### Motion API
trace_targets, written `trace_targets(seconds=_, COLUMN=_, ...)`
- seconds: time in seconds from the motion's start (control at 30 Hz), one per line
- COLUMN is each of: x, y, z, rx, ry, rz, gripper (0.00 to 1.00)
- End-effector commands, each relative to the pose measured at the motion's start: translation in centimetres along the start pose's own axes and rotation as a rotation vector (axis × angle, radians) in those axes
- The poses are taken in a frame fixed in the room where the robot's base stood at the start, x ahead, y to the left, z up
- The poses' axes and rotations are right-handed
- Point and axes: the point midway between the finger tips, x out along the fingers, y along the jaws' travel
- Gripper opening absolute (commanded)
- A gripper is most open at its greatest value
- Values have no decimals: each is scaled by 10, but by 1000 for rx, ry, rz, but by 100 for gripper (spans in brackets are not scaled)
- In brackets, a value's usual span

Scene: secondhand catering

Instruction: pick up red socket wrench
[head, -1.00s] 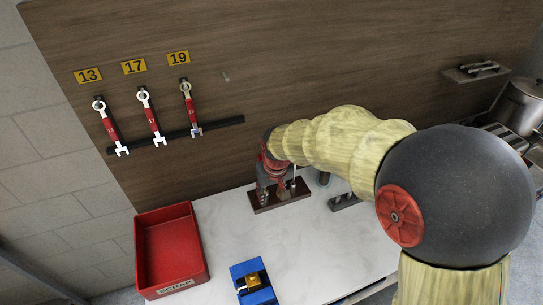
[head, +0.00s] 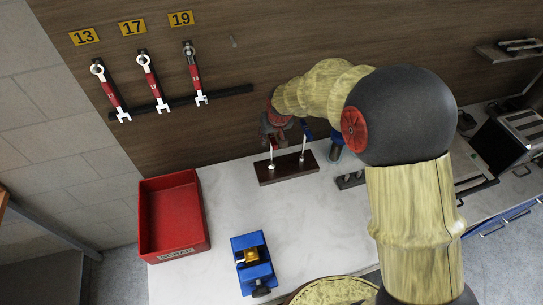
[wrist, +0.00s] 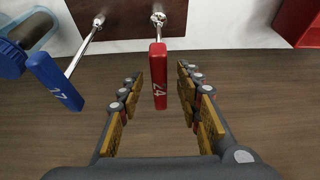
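The red socket wrench (wrist: 158,75), marked 24, stands in a dark wooden stand (head: 287,168), its red handle pointing toward my gripper in the wrist view. My gripper (wrist: 160,95) is open, with its yellow-padded fingers on either side of the handle's end. Gaps show on both sides, so the fingers look clear of it. A blue socket wrench (wrist: 52,80), marked 27, stands in the same stand, to the left in the wrist view. In the head view my gripper (head: 277,122) is above the stand and partly hides the red handle.
A red scrap bin (head: 173,217) is at the left of the white worktop. A blue vise-like block (head: 252,262) is near the front. Red-handled spanners (head: 154,82) hang on the wooden wall under numbered tags. A small dark rack (head: 350,181) is right of the stand.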

Motion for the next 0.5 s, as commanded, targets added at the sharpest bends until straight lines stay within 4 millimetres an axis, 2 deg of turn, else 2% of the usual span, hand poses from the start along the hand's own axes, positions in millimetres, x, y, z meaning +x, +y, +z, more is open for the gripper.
trace_targets(seconds=0.1, x=9, y=0, z=0, rx=0, ry=-1, rz=0, gripper=35)
trace_targets(seconds=0.37, x=10, y=0, z=0, rx=0, ry=0, rz=0, gripper=34)
trace_targets(seconds=0.5, x=10, y=0, z=0, rx=0, ry=0, rz=0, gripper=26)
